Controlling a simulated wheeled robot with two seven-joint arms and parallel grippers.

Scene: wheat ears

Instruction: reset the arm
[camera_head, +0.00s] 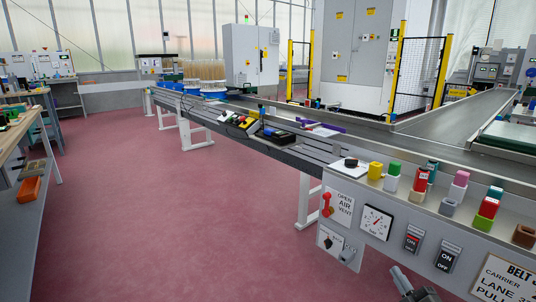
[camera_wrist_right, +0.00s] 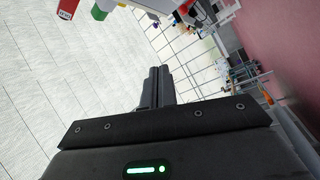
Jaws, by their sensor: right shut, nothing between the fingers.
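My right gripper (camera_head: 401,277) is at the bottom edge of the head view, in front of the control panel (camera_head: 375,250) and below its switches. In the right wrist view its two dark fingers (camera_wrist_right: 158,75) are together with nothing between them. The rest of the right arm is mostly out of the picture. My left gripper is not in the head view.
The panel carries a red lever (camera_head: 327,204), a round gauge (camera_head: 376,222) and two switches (camera_head: 412,242). Several coloured blocks stand on the ledge above. A conveyor (camera_head: 350,140) runs behind. A workbench (camera_head: 22,130) stands at left; the red floor (camera_head: 180,220) between is clear.

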